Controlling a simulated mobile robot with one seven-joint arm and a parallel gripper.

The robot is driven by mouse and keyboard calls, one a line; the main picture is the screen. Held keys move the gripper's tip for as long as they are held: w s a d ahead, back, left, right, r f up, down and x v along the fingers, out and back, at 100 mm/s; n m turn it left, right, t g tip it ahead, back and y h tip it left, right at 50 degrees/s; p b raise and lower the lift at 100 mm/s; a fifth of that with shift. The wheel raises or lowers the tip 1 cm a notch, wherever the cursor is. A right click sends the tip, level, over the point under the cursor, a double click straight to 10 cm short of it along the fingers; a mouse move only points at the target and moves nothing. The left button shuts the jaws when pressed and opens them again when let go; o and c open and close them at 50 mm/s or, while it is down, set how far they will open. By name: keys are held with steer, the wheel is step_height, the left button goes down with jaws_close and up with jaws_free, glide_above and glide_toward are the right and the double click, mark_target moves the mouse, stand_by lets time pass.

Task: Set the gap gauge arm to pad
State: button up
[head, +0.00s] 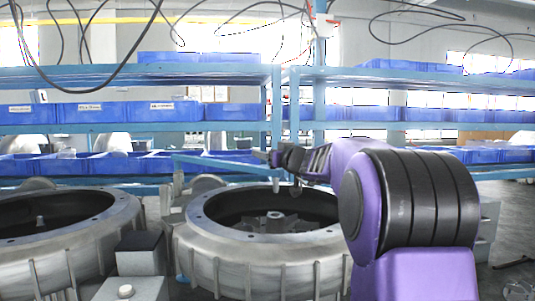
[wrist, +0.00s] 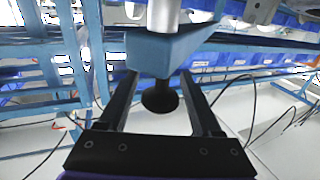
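A light-blue bar, which looks like the gap gauge arm (head: 222,167), spans above the round metal blower housing (head: 262,250) in the head view. In the wrist view, its blue end block (wrist: 172,50) has a metal post (wrist: 163,15) above and a round black knob (wrist: 160,97) below. My gripper (wrist: 160,78) is open, with one finger on each side of the knob and visible space between. In the head view my gripper (head: 283,158) is at the bar's right end; its fingers are too small to read. I cannot tell which part is the pad.
A second round housing (head: 65,245) stands at the left. A fixture with a black block (head: 139,241) stands between the housings. Blue shelves with blue bins (head: 120,112) run behind. Cables (head: 110,75) hang overhead.

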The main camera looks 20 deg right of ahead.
jaws_close()
steer(key=shift+r, duration=0.1)
stand_by(1.1)
